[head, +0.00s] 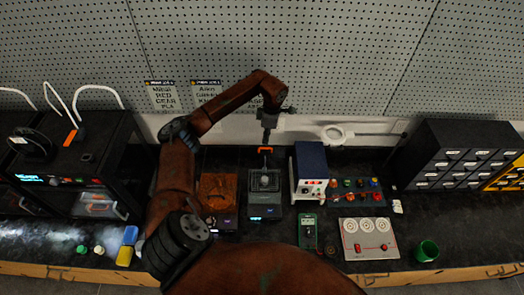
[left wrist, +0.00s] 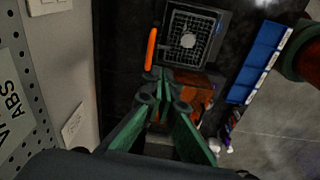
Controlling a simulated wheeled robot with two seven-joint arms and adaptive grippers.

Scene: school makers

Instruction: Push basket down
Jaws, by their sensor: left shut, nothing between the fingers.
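The basket (head: 264,181) is a dark wire mesh one seated in the square opening of a dark grey bench unit (head: 264,200) with a small lit display. A pale round item lies inside it. Its orange handle (head: 265,149) is at the back, toward the wall. In the left wrist view the basket (left wrist: 190,38) and orange handle (left wrist: 151,48) show near the top. My left gripper (head: 266,139) points down just above or behind the handle. In the left wrist view its green fingers (left wrist: 160,76) are shut and empty near the handle's end; contact cannot be told. My right gripper is out of view.
A brown box (head: 217,188) stands left of the unit, a blue-sided power supply (head: 311,165) right of it. A green multimeter (head: 307,230) and a panel with dials (head: 368,239) lie in front. A pegboard wall (head: 290,50) is close behind.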

